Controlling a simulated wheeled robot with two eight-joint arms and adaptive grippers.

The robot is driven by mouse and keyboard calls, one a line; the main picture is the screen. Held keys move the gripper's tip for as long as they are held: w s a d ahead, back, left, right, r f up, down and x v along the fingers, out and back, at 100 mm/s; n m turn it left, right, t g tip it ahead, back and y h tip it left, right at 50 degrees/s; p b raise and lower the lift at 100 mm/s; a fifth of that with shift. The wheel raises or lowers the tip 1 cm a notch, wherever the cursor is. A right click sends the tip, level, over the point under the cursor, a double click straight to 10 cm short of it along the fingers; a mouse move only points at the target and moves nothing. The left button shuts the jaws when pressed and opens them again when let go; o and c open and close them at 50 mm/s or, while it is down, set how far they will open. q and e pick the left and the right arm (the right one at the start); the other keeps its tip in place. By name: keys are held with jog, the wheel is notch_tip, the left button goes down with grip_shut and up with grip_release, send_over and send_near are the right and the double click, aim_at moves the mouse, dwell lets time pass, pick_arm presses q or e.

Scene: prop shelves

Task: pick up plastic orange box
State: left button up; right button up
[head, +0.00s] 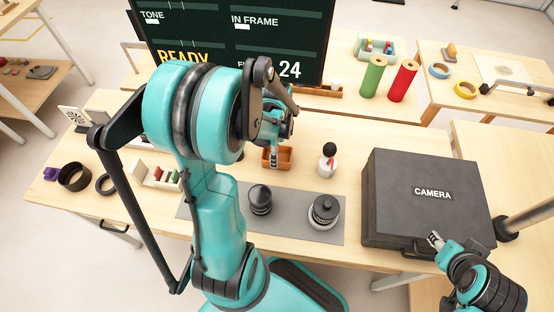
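A small orange plastic box (286,160) sits on the wooden table, behind the grey mat. My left arm fills the middle of the view and reaches over it. My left gripper (275,156) points down at the box, with a finger overlapping its left part. The arm hides much of this gripper, so I cannot tell whether it is open or touching the box. My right gripper (436,241) is at the lower right, by the front edge of the black camera case, away from the box. Its fingers are too small to read.
The black camera case (400,185) fills the table's right side. A white bottle with a red and black top (328,160) stands right of the box. Lenses (323,211) rest on the grey mat (290,228). A dark display board (300,25) and green and red rolls (404,80) stand behind.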

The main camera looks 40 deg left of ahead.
pick_arm(q)
notch_tip(320, 180, down, 2)
jog(key=shift+f, duration=0.15)
jog(key=c, duration=1.2)
jog(key=shift+r, duration=0.2)
jog(key=shift+c, duration=0.2)
